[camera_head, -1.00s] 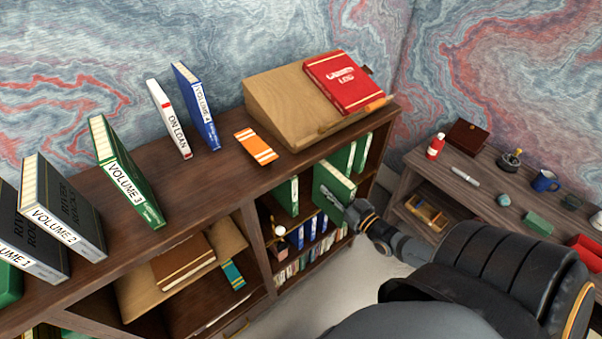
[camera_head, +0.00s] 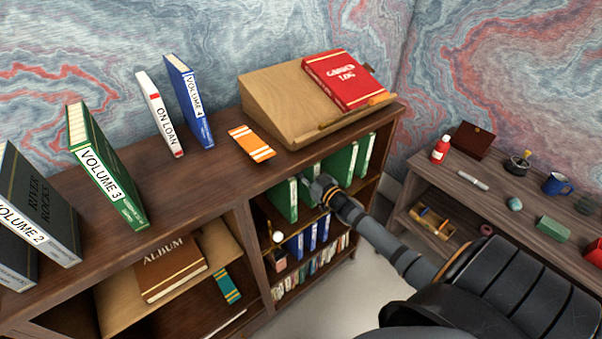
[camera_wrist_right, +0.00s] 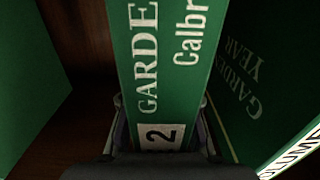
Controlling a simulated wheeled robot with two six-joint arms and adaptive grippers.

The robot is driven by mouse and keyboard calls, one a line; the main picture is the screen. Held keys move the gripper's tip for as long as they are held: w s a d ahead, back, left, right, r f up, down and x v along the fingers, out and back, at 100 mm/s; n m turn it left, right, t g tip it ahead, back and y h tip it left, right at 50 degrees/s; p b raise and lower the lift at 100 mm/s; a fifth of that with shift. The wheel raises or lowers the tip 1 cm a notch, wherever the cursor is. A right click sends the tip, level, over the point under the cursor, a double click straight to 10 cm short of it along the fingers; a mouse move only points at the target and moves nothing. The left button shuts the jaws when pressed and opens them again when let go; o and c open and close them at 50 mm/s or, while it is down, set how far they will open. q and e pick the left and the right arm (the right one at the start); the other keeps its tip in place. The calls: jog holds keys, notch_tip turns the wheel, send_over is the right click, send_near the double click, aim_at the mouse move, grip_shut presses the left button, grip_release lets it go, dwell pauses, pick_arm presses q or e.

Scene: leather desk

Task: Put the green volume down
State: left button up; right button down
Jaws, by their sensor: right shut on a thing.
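The green volume (camera_wrist_right: 165,45) shows its spine with white lettering and a "2" label in the right wrist view. My right gripper (camera_wrist_right: 160,102) is shut on the spine, one finger on each side. In the head view my right gripper (camera_head: 322,188) reaches into the upper shelf compartment, and the volume (camera_head: 311,171) is mostly hidden behind it. It stands upright among other green books, in the gap between the left one (camera_head: 285,200) and the right ones (camera_head: 341,165). Whether it rests on the shelf board is hidden. My left gripper is not in view.
Green books flank the held volume closely on the left (camera_wrist_right: 30,80) and right (camera_wrist_right: 255,60) in the wrist view. The bookcase top (camera_head: 200,185) carries upright volumes, an orange card (camera_head: 251,143) and a sloped stand (camera_head: 275,110) with a red log book (camera_head: 345,80).

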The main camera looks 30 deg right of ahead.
jog(key=shift+w+f, duration=0.1)
jog(key=shift+f, duration=0.55)
jog(key=c, duration=1.1)
grip_release()
jog(key=shift+f, duration=0.1)
jog(key=s+d+p, duration=0.1)
jog(key=s+p, duration=0.2)
jog(key=s, duration=0.9)
jog(key=shift+p, duration=0.35)
